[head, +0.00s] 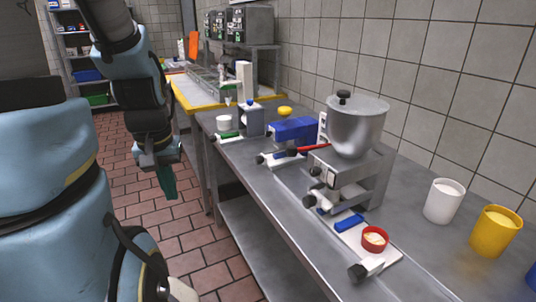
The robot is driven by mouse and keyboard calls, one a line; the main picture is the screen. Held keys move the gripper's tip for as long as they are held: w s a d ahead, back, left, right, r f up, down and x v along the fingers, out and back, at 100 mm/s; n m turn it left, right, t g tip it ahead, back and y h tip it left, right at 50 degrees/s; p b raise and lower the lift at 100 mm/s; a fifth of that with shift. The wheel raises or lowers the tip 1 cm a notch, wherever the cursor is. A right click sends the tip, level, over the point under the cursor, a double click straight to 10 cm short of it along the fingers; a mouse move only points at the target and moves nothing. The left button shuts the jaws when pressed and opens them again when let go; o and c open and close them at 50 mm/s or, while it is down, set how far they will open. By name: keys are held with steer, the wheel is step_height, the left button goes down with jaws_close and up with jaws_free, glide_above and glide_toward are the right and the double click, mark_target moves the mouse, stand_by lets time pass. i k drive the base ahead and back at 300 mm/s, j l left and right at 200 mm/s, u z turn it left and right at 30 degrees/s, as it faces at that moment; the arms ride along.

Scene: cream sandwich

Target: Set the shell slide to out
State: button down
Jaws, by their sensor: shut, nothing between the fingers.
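My gripper (168,184) hangs at the left, pointing down over the floor beside the table's front edge. Its fingers are together and hold nothing. It is apart from everything on the table. No label shows which part is the shell slide. One candidate is a white plate (388,257) below the steel hopper machine (357,127), with a black-ended knob (360,271) at its front. A red ring with pale filling (374,239) and a blue block (349,222) are on this plate. Another white part with a dark knob (266,159) sticks out from a blue box (293,131) farther back.
The steel table (279,211) runs along the tiled wall. A white cup (444,201) and a yellow cup (496,231) stand at the right. A grey dispenser (251,120) and a green-marked knob part (228,137) are farther back. Floor in front is clear.

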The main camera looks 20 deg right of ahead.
mark_target(348, 226)
steer(key=z, duration=1.2)
